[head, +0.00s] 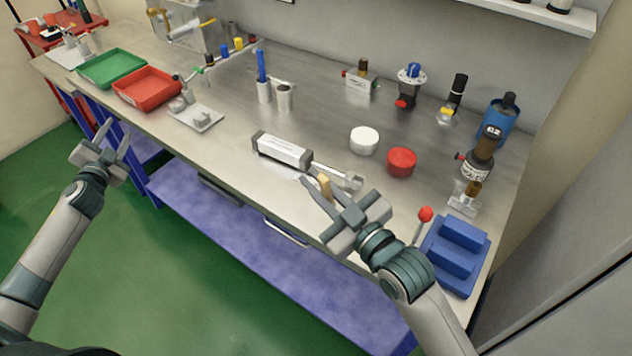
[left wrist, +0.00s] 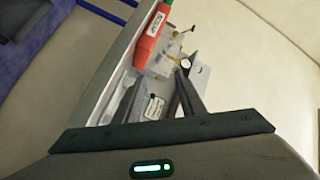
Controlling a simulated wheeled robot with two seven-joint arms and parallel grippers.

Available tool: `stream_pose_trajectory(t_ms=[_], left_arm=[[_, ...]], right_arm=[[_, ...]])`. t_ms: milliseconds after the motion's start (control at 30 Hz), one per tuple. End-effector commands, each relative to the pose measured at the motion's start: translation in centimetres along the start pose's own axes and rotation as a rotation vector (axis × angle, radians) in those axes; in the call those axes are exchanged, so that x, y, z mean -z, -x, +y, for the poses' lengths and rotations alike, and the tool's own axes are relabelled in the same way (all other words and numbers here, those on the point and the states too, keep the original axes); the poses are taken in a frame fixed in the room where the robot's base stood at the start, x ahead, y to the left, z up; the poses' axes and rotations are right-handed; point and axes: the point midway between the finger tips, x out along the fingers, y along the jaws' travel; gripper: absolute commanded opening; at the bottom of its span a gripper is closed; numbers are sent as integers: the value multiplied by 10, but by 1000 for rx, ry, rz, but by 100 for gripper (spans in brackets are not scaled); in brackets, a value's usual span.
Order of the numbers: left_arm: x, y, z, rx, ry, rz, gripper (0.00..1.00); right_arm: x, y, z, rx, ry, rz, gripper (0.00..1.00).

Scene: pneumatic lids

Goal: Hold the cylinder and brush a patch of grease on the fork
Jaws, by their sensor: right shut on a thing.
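The silver cylinder (head: 284,151) lies on the bench near its front edge, dark caps at its ends. Its rod runs right to a metal fork (head: 350,181). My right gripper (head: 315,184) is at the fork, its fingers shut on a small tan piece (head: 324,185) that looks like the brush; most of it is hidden. Whether it touches the fork I cannot tell. A white round tin (head: 364,140) and a red round tin (head: 401,161) stand behind the fork. My left gripper (head: 117,126) is open and empty, off the bench's front edge at left; its spread fingers show in the left wrist view (left wrist: 158,92).
Green (head: 112,68) and red (head: 147,88) trays stand at the left. Cups (head: 285,97) with a blue tool stand mid-bench. Valves and a blue canister (head: 499,118) line the back right. A blue block (head: 455,255) and red-knobbed lever (head: 425,214) are near my right arm.

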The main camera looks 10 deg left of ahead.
Motion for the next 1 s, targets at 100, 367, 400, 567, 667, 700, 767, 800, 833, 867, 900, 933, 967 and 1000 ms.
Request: stream_pose_trajectory(t_ms=[100, 367, 400, 567, 667, 700, 767, 800, 833, 867, 900, 933, 967, 1000], left_arm=[[-54, 1, 20, -14, 6, -106, 37], [-136, 28, 100, -106, 48, -269, 37], [-146, 34, 114, -124, 56, -290, 37], [-180, 62, 172, -194, 88, -365, 37], [-198, 82, 209, -240, 107, -408, 37], [-205, 90, 224, -259, 116, -426, 37], [-214, 104, 245, -286, 127, -451, 37], [-220, 113, 260, -304, 135, -467, 37], [-223, 120, 271, -318, 142, -480, 37], [-228, 128, 281, -332, 148, -492, 37], [-232, 137, 295, -350, 155, -508, 37], [-236, 145, 306, -364, 160, -520, 37], [-239, 153, 316, -378, 165, -532, 37], [-243, 164, 331, -396, 173, -548, 37]], right_arm=[[0, 0, 0, 0, 0, 0, 0], [0, 0, 0, 0, 0, 0, 0], [0, 0, 0, 0, 0, 0, 0], [0, 0, 0, 0, 0, 0, 0], [0, 0, 0, 0, 0, 0, 0], [0, 0, 0, 0, 0, 0, 0], [0, 0, 0, 0, 0, 0, 0], [0, 0, 0, 0, 0, 0, 0], [0, 0, 0, 0, 0, 0, 0], [0, 0, 0, 0, 0, 0, 0], [0, 0, 0, 0, 0, 0, 0], [0, 0, 0, 0, 0, 0, 0], [0, 0, 0, 0, 0, 0, 0], [0, 0, 0, 0, 0, 0, 0]])
